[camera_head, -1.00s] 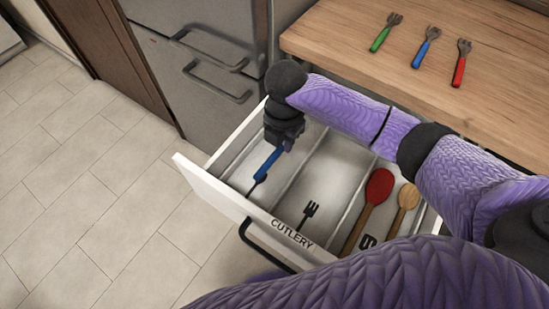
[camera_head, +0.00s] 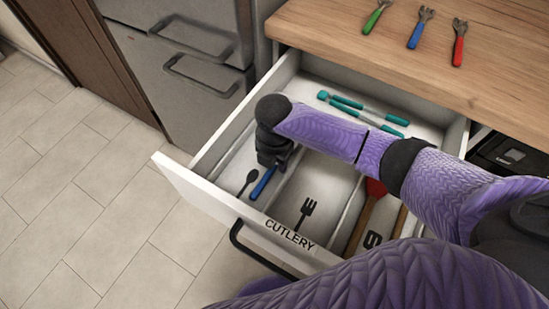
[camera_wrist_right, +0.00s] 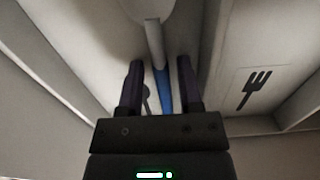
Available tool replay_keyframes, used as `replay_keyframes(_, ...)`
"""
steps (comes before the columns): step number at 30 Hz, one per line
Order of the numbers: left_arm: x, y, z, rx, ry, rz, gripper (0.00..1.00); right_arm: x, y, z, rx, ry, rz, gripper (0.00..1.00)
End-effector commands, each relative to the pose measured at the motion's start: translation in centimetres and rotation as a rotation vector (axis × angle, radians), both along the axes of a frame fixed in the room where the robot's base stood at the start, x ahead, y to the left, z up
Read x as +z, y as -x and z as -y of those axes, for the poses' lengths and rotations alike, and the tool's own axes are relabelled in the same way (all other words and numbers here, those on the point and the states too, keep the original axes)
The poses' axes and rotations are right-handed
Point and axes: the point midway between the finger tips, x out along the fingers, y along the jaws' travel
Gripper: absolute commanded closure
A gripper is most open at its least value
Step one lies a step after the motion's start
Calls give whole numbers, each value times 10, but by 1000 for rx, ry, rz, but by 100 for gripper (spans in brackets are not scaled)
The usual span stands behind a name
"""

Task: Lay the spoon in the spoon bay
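The spoon has a blue handle (camera_head: 262,183) in the head view. In the right wrist view its blue handle (camera_wrist_right: 164,92), grey neck and part of its bowl (camera_wrist_right: 145,10) show. It lies in the spoon bay (camera_head: 228,180), the left bay of the open drawer, beside the dark spoon mark (camera_head: 248,179). My right gripper (camera_wrist_right: 161,72) is low in that bay with its fingers apart on either side of the handle, with gaps showing. In the head view my right gripper (camera_head: 270,165) hides the spoon's bowl end. My left gripper is not in view.
The drawer front (camera_head: 205,203) reads CUTLERY. The fork-marked bay (camera_head: 310,185) is empty beside the spoon bay. Wooden and red utensils (camera_head: 365,220) lie further right, teal tongs (camera_head: 350,104) at the back. Green, blue and red forks (camera_head: 420,28) lie on the counter (camera_head: 345,35).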

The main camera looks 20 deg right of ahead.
Motion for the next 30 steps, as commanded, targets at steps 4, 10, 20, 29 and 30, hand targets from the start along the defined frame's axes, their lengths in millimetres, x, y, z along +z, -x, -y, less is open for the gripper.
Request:
replay_keyframes(4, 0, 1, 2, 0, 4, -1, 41, 0, 0, 0, 0, 0, 0, 43)
replay_keyframes(10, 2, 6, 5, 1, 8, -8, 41, 4, 0, 0, 0, -1, 1, 43)
replay_keyframes(20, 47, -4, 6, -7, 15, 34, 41, 93, -1, -1, 1, -1, 6, 43)
replay_keyframes(29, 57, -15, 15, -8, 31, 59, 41, 124, 1, -2, 0, -1, 0, 43)
replay_keyframes(30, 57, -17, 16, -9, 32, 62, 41, 124, 1, -1, 0, -1, -1, 43)
